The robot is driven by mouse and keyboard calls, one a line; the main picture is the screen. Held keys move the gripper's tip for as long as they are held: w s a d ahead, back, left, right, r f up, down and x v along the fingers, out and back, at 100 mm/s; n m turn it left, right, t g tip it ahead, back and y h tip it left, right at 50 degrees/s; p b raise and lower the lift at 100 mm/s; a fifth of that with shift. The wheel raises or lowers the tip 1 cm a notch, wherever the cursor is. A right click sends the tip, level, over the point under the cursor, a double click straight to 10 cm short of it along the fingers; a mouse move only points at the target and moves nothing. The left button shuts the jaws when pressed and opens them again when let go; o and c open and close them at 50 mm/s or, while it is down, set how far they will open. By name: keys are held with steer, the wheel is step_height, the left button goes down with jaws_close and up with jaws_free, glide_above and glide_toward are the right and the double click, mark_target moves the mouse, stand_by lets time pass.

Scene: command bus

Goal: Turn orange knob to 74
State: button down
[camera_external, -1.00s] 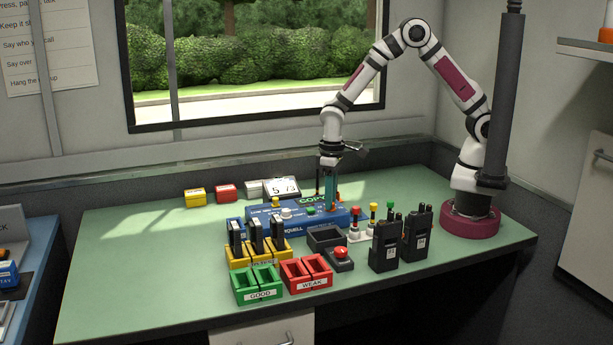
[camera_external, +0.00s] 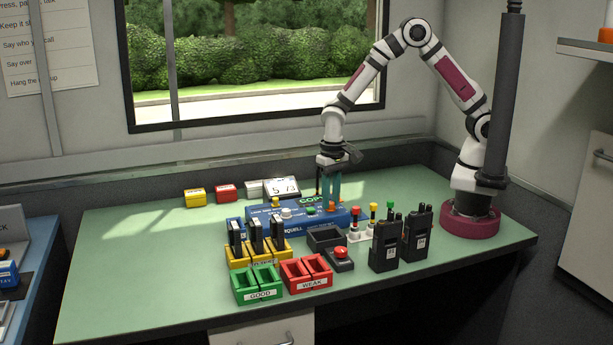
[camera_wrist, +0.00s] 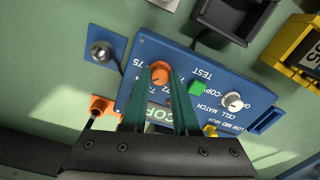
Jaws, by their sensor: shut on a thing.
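The orange knob (camera_wrist: 160,74) sits on the blue box (camera_wrist: 190,64) with white printed numbers beside it; 75 and 72 are partly readable. My gripper (camera_wrist: 172,85) has its teal fingers on either side of the knob and is shut on it. The knob's pointer is too small to read for certain.
A green button (camera_wrist: 197,88) and a white knob (camera_wrist: 233,101) sit close by on the box. Two black radios (camera_external: 384,247) stand to the right. The left of the table is clear.

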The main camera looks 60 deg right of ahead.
stand_by(0.3)
steer(key=c, duration=0.7)
jaws_free()
steer(key=r, duration=1.6)
steer(key=shift+s+d, duration=0.1)
steer(key=shift+d, duration=0.1)
steer(key=shift+f, duration=0.1)
steer(key=shift+y, duration=0.8)
steer(key=s+d, duration=0.3)
steer(key=s, duration=0.4)
steer(key=s+d, duration=0.4)
steer(key=s, duration=0.4)
steer(key=s+d, duration=0.4)
steer(key=s, duration=0.4)
steer(key=shift+d+r, duration=0.25)
steer(key=shift+r, duration=0.15)
